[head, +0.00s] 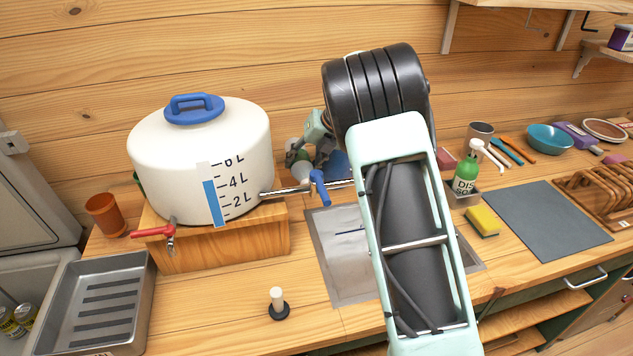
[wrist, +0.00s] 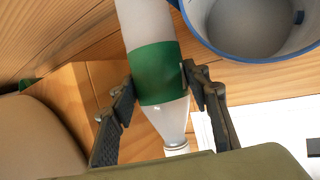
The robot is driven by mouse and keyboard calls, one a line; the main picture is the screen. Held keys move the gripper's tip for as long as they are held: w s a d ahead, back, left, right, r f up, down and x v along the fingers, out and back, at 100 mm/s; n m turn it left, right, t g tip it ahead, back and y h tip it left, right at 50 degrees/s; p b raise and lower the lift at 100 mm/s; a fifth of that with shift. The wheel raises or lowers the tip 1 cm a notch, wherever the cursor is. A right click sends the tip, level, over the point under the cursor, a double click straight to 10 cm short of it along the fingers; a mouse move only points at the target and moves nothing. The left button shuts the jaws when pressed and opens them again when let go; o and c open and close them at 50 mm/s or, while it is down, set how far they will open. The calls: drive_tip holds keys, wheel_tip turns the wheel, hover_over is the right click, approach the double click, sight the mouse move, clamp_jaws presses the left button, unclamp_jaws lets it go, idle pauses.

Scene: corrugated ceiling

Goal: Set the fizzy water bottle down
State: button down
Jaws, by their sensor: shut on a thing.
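The fizzy water bottle (wrist: 155,68), pale with a green band and a white cap, lies between the two dark fingers of my gripper (wrist: 160,88) in the wrist view. The fingers are shut on it at the band, and its cap end points toward the wrist camera. In the head view my gripper (head: 318,143) is behind the counter's tap area, between the white water tank (head: 200,155) and my arm. The bottle is mostly hidden there, and I cannot tell whether its base touches the counter.
A blue-rimmed container (wrist: 245,25) is close beside the bottle. The tank stands on a wooden block (head: 222,245), with a blue-handled tap (head: 319,188) over the metal sink (head: 340,262). An orange cup (head: 105,215) is at left. The front counter is mostly clear around a black-based stopper (head: 278,308).

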wheel_tip(320, 180, down, 6)
drive_tip(key=shift+f, duration=0.25)
drive_tip(key=shift+f, duration=0.1)
drive_tip(key=c, duration=1.1)
unclamp_jaws()
